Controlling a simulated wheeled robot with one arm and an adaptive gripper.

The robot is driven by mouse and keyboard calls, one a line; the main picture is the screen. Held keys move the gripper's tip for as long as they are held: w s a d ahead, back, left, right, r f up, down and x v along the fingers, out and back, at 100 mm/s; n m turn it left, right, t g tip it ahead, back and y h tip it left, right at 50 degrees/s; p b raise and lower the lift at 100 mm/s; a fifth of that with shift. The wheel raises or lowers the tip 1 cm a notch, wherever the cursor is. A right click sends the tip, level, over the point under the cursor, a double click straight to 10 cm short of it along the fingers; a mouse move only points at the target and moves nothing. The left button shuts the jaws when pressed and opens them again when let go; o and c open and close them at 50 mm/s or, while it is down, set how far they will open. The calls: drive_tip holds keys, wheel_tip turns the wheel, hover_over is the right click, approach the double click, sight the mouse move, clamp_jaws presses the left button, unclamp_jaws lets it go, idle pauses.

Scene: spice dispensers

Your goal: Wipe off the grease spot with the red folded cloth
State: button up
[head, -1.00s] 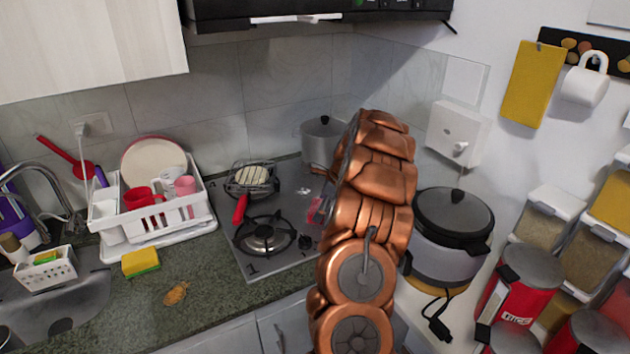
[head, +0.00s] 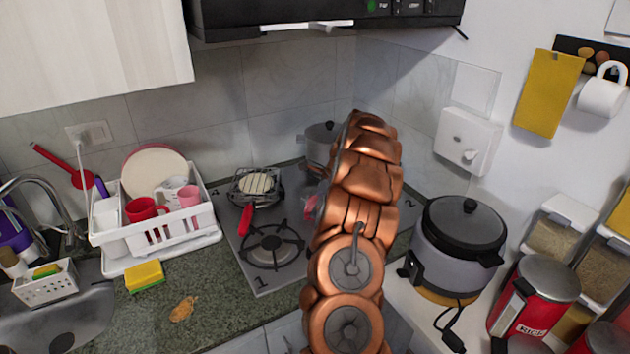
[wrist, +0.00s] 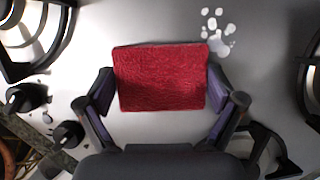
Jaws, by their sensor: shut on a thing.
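The red folded cloth (wrist: 161,77) is held between the two fingers of my gripper (wrist: 160,82) in the wrist view, above the pale stove top. In the head view only a small red edge (head: 311,205) shows left of my copper arm, which hides most of my gripper. A cluster of pale grey-white spots (wrist: 218,35) lies on the stove top just beyond the cloth's upper right corner. An orange-brown smear (head: 184,309) lies on the green counter, left of the stove. I cannot tell from looks alone which one is the grease spot.
A yellow sponge (head: 145,276) and dish rack (head: 160,243) are farther left.

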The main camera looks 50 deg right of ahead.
wheel_tip(320, 180, up, 2)
drive_tip(key=shift+s+d+r, duration=0.1)
drive_tip(key=shift+s+r, duration=0.05)
drive_tip(key=shift+r, duration=0.1)
drive_tip(key=shift+r+p, duration=0.55)
drive_tip(key=shift+r, duration=0.1)
drive_tip(key=shift+r+p, duration=0.9)
drive_tip(key=shift+r, duration=1.2)
